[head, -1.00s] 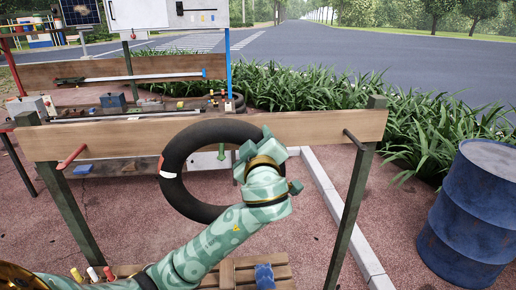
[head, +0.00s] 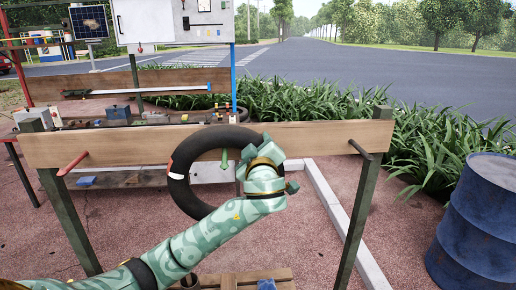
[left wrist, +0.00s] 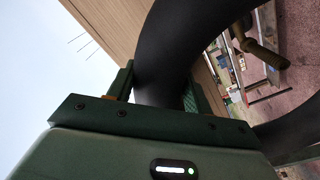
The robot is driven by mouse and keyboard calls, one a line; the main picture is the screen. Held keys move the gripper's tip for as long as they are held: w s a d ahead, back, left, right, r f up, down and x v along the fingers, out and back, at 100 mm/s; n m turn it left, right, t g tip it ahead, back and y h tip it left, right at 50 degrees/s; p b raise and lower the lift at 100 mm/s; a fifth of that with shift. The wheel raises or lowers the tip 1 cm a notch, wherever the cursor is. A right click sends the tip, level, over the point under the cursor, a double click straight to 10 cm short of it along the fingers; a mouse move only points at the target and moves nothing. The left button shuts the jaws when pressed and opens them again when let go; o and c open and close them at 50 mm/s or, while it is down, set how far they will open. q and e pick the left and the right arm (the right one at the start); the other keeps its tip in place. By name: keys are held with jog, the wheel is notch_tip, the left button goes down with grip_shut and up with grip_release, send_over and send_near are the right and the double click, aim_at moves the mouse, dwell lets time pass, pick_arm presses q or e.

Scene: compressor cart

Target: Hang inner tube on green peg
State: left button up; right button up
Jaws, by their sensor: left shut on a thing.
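The black inner tube (head: 180,190) hangs upright in my left gripper (head: 258,158), in front of the wooden board. The gripper is shut on the tube's right side. I cannot tell whether the peg's tip reaches through the ring. In the left wrist view the tube (left wrist: 168,58) runs between the two jaws (left wrist: 160,95). My right gripper is out of view.
The board (head: 120,147) also bears a red peg (head: 73,163) at left and a dark peg (head: 358,149) at right. A wooden pallet (head: 240,279) lies below. A blue barrel (head: 482,225) stands right. A cluttered bench is behind the board.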

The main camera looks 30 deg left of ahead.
pick_arm(q)
jog(key=shift+f, duration=0.25)
jog(key=o, duration=1)
jog(key=b+v, duration=0.1)
jog(key=v, duration=1.5)
jog(key=shift+s+b, duration=0.15)
jog(key=shift+b, duration=0.15)
